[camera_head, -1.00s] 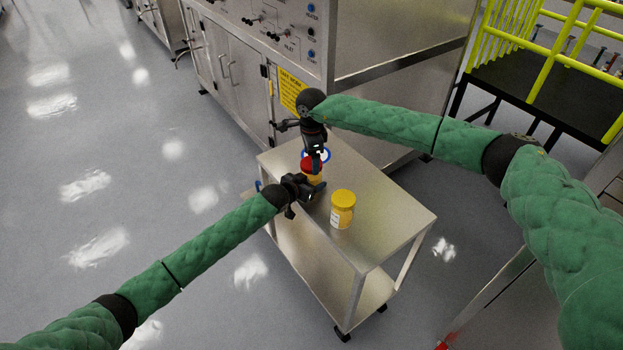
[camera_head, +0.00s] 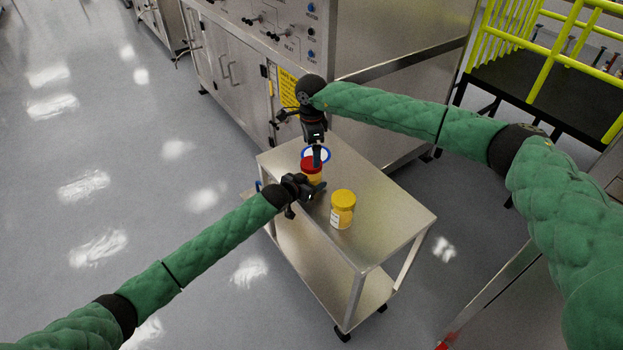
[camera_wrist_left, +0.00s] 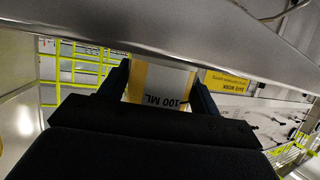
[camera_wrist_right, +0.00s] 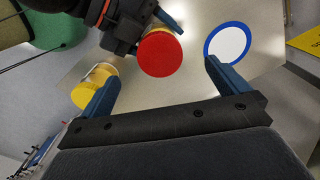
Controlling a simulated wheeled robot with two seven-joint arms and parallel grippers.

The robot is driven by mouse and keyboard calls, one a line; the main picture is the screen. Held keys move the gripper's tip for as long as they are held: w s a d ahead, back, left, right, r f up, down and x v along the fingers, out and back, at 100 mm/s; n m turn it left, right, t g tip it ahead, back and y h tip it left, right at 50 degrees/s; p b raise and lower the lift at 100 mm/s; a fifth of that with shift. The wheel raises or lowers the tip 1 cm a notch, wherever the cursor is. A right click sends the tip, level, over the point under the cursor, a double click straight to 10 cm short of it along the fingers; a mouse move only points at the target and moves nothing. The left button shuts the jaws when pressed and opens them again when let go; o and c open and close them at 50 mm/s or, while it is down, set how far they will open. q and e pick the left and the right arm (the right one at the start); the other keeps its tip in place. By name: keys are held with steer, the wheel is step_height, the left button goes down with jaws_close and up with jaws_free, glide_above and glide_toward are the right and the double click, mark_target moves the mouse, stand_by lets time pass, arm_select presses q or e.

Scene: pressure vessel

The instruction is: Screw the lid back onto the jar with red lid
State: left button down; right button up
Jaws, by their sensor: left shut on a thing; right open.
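The jar with the red lid (camera_head: 312,166) stands upright on the metal cart. Its red lid (camera_wrist_right: 160,54) sits on top of it in the right wrist view; whether it is threaded tight I cannot tell. My left gripper (camera_head: 313,188) is shut on the jar's body from the side. The left wrist view shows the label of the jar (camera_wrist_left: 158,84) between the two fingers. My right gripper (camera_wrist_right: 160,80) is open, pointing down from above the lid. Its fingers are apart on either side of the lid and not touching it.
A jar with a yellow lid (camera_head: 342,208) stands on the cart (camera_head: 385,215) nearer the front. A white disc with a blue ring (camera_wrist_right: 228,44) lies on the cart top beside the red-lidded jar. A large steel cabinet (camera_head: 235,70) stands behind the cart.

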step_height(320, 180, up, 11)
stand_by(0.4)
arm_select(q)
steer(key=shift+c, duration=1.2)
jaws_free()
steer(key=shift+s+a, duration=0.2)
steer(key=b+v, duration=0.2)
steer(key=v, duration=0.3)
steer(key=shift+s+a+r, duration=0.15)
steer(key=shift+s+a, duration=0.15)
steer(key=shift+s+a+r+b, duration=0.3)
steer(key=shift+s+r+b, duration=0.05)
steer(key=shift+s, duration=0.15)
arm_select(e)
steer(key=shift+f, duration=1.35)
